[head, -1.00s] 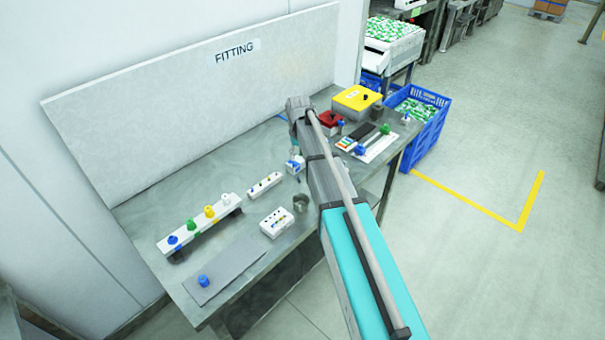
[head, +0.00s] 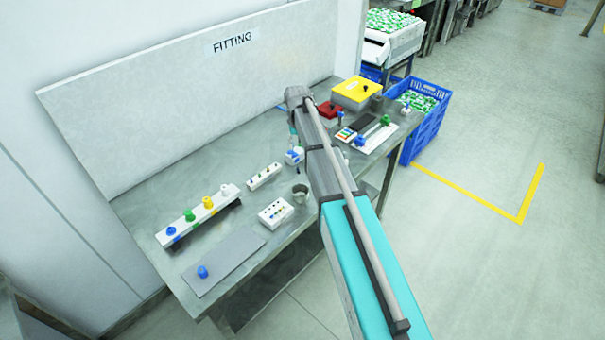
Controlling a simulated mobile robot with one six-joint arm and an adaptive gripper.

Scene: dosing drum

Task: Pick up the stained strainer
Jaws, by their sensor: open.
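I cannot tell the stained strainer for certain at this size; no stain shows on any part. Small coloured parts stand on the bench: a row on a white rack (head: 198,217) at the left, and a blue part (head: 203,272) on a grey mat (head: 226,257) at the front left. A green part (head: 385,120) and a blue part (head: 360,140) are at the right end. A grey cup (head: 300,194) stands near the front edge. My arm reaches over the middle of the bench.
The metal bench (head: 150,205) has a back panel marked FITTING (head: 232,45). White blocks (head: 275,213) stand mid-bench. A yellow-topped box (head: 357,92) and a red box (head: 330,109) are at the far right. A blue crate (head: 425,128) stands beyond the bench end; the floor at right is clear.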

